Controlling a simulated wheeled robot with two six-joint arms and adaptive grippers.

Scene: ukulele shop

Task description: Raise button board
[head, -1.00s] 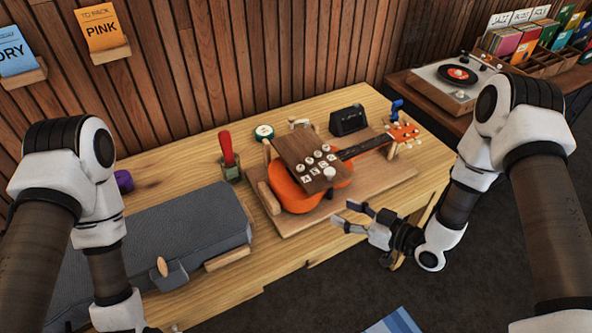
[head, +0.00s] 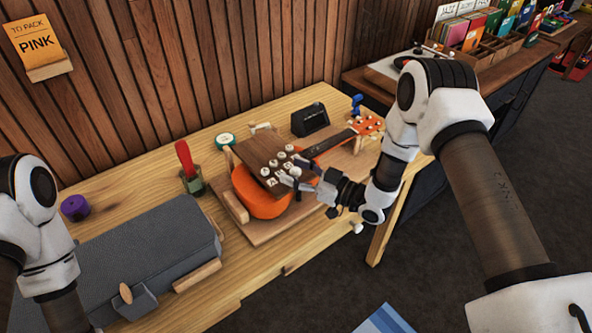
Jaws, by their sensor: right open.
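The button board (head: 262,149) is a dark wooden board with several white round buttons and lettered tiles. It lies tilted over the body of an orange ukulele (head: 262,202), whose dark neck (head: 328,144) points to the back right. The ukulele rests on a wooden work base (head: 262,232). My right gripper (head: 294,180) is open at the board's front right edge, its fingers overlapping the lettered end in the picture. I cannot tell whether it touches the board. My left arm is at the left edge; its gripper is out of view.
A grey case (head: 145,255) fills the table's front left. A record player (head: 398,68) is at the back right.

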